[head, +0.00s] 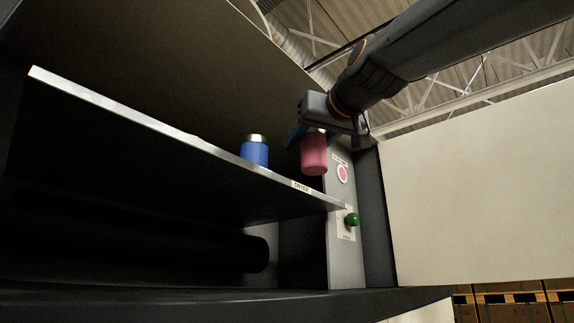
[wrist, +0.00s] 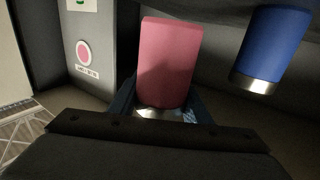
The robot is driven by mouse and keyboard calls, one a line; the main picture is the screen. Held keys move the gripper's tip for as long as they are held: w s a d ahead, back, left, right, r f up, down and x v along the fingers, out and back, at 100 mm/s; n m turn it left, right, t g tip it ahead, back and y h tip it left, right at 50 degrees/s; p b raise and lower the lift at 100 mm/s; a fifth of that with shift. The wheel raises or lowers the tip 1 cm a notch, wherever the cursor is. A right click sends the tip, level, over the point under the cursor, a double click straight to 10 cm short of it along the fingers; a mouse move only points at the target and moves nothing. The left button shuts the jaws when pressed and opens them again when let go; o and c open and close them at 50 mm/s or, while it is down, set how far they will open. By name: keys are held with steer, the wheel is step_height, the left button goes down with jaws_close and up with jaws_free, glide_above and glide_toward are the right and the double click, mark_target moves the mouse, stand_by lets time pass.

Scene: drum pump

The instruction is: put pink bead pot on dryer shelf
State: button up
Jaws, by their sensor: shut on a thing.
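The pink bead pot (head: 314,155) is held by my gripper (head: 312,134), at the right end of the dryer shelf (head: 170,133). In the head view its base shows just above the shelf's front edge; I cannot tell whether it touches the shelf. In the wrist view the pink pot (wrist: 168,62) fills the middle, with the blue fingers of my gripper (wrist: 160,108) around its silver neck. A blue pot (head: 255,152) with a metal lid stands on the shelf to the left of the pink one. It also shows in the wrist view (wrist: 272,45).
A grey post (head: 343,200) with a pink-red round button (head: 342,174) and a green knob (head: 351,219) stands close at the right. A pale panel (head: 480,190) is farther right. The shelf left of the blue pot looks bare. A dark roller (head: 150,243) lies below.

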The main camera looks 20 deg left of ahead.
mark_target(310, 174)
steer(key=shift+w+a+f+p, duration=0.25)
steer(key=shift+w+a+f, duration=0.3)
steer(key=shift+w+a, duration=0.65)
steer(key=shift+w+a+f+p, duration=0.25)
steer(key=shift+w+a+f, duration=0.25)
steer(key=shift+w+a, duration=0.7)
steer(key=shift+w+a+f+p, duration=0.25)
steer(key=shift+w+a+f, duration=0.45)
steer(key=shift+w, duration=0.9)
steer(key=shift+a+r, duration=0.1)
steer(key=o, duration=1.2)
steer(key=shift+r, duration=0.1)
steer(key=b+v, duration=0.2)
steer(key=v, duration=1)
steer(key=shift+w, duration=0.1)
